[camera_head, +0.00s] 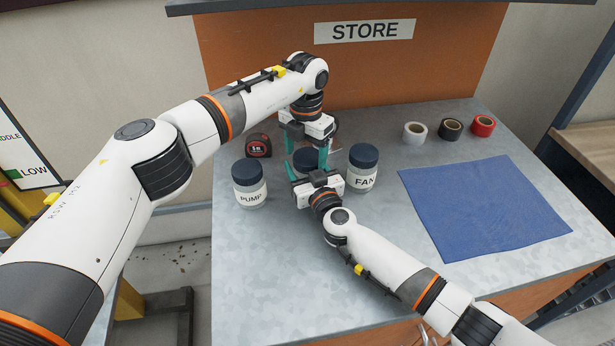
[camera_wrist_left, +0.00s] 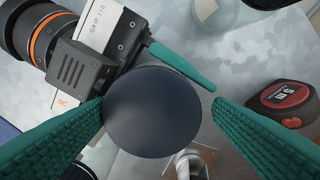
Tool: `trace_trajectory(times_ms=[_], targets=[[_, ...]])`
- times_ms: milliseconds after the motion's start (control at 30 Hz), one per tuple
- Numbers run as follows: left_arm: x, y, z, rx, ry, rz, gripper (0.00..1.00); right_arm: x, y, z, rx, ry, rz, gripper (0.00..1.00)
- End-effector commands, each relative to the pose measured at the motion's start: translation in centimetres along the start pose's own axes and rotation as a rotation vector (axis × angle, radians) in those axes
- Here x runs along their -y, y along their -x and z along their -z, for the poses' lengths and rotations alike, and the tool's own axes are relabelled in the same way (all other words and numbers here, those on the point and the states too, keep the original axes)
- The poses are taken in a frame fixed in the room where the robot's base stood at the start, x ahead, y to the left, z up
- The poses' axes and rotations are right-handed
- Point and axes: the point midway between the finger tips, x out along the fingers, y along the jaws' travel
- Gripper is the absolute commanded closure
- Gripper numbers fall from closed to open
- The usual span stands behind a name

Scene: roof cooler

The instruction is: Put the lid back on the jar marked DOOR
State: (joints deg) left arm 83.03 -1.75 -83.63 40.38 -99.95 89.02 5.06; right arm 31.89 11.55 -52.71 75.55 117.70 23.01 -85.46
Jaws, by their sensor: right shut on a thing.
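A dark blue round lid (camera_wrist_left: 153,112) fills the middle of the left wrist view, and it also shows in the head view (camera_head: 305,158) between the two grippers. My left gripper (camera_head: 306,146) points down over it, its teal fingers spread at either side; a gap shows at one finger. My right gripper (camera_head: 308,164) reaches in from the front, shut on the jar under or beside this lid. The jar's body is mostly hidden, and no DOOR marking is readable. I cannot tell whether the lid is seated.
The PUMP jar (camera_head: 250,190) stands to the left and the FAN jar (camera_head: 362,172) close to the right, both dark-lidded. A tape measure (camera_head: 258,145) lies behind PUMP. Tape rolls (camera_head: 450,129) sit at the back right. A blue cloth (camera_head: 485,208) covers the right side. The front left bench is clear.

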Motion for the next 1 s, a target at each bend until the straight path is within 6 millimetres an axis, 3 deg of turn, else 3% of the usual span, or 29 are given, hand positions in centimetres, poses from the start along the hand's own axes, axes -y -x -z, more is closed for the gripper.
trace_trajectory(times_ms=[500,833,1000], targets=[[-1.0,0.1,0.1,0.004,-0.016,-0.015,0.19,-0.1,-0.1,-0.1,0.000,-0.001,-0.002,0.99],[-1.0,4.1,0.1,0.000,-0.018,-0.012,0.19,0.1,0.0,0.3,-0.007,-0.001,0.000,0.99],[-0.7,4.6,0.1,0.002,-0.012,-0.010,0.19,0.0,0.0,0.3,-0.005,-0.001,0.000,0.99]])
